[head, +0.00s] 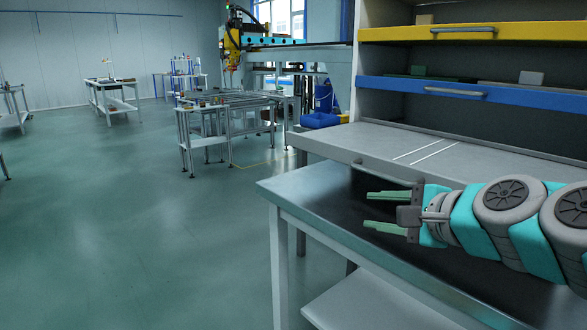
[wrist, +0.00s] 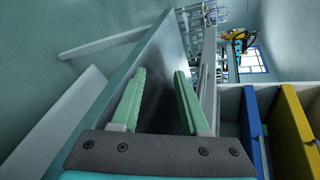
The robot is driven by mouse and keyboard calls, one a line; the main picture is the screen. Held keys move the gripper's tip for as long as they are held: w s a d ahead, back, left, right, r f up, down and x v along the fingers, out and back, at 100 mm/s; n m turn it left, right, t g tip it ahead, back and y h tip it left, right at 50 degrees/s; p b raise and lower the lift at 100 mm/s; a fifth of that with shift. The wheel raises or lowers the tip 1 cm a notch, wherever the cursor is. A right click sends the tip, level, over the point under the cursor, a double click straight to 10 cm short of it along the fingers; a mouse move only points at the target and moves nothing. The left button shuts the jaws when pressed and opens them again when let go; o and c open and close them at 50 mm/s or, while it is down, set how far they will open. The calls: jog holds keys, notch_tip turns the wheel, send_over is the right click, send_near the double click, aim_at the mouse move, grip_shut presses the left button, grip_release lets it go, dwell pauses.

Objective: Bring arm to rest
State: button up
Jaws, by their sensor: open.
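My gripper (head: 385,209) is at the end of my arm, which reaches in from the right in the head view. Its two green fingers are apart with nothing between them. It points left above the dark top of a metal table (head: 300,190), in front of the grey drawer shelf of a cabinet. In the wrist view my gripper (wrist: 157,100) also shows open and empty, with the table top (wrist: 165,60) beyond the fingers.
The cabinet has a grey pull-out shelf (head: 340,150) with white lines, a blue drawer (head: 400,87) and a yellow drawer (head: 390,34). The shelf edge is close to my gripper. Open floor (head: 110,230) lies to the left, with several workbenches (head: 215,120) further back.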

jog(key=s+a+f+n+g+h, duration=0.1)
jog(key=s+a+f+n+g, duration=0.4)
jog(key=f, duration=0.4)
jog(key=s+a+f+n+g+h, duration=0.1)
jog(key=s+a+f+n+g, duration=0.2)
jog(key=s+f+n, duration=0.5)
jog(key=s+d+f+n+g+h, duration=0.4)
jog(key=s+d+f+g, duration=0.2)
jog(key=s+f, duration=0.3)
jog(key=s, duration=0.4)
jog(key=shift+d+f, duration=0.15)
jog(key=shift+d, duration=0.05)
